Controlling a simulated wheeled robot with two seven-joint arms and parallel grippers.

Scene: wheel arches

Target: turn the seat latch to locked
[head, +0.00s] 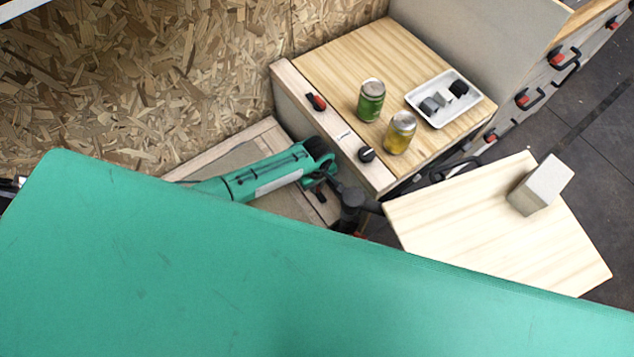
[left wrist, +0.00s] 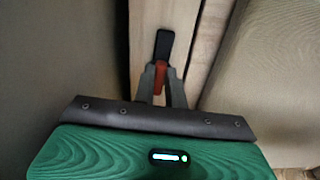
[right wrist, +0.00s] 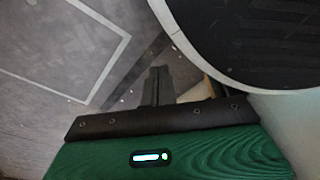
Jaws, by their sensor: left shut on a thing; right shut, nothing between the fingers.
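The seat latch (left wrist: 164,46), a red lever with a black end, is on a pale wooden rim in the left wrist view. It lies roughly along the rim. My left gripper (left wrist: 161,80) is shut on its red part, and the black end sticks out beyond the fingertips. In the head view my left gripper (head: 321,193) is at the wooden seat rim (head: 289,150), and the latch is hidden there. My right gripper (right wrist: 157,82) is shut and empty in the right wrist view, over a grey floor; I cannot make it out in the head view.
A wooden cabinet beyond the seat holds a green can (head: 371,100), a yellow can (head: 399,132) and a white tray (head: 465,110). Its front strip has a red-black handle (head: 316,101) and a black knob (head: 366,154). A small table (head: 480,220) with a grey block (head: 541,186) stands right.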

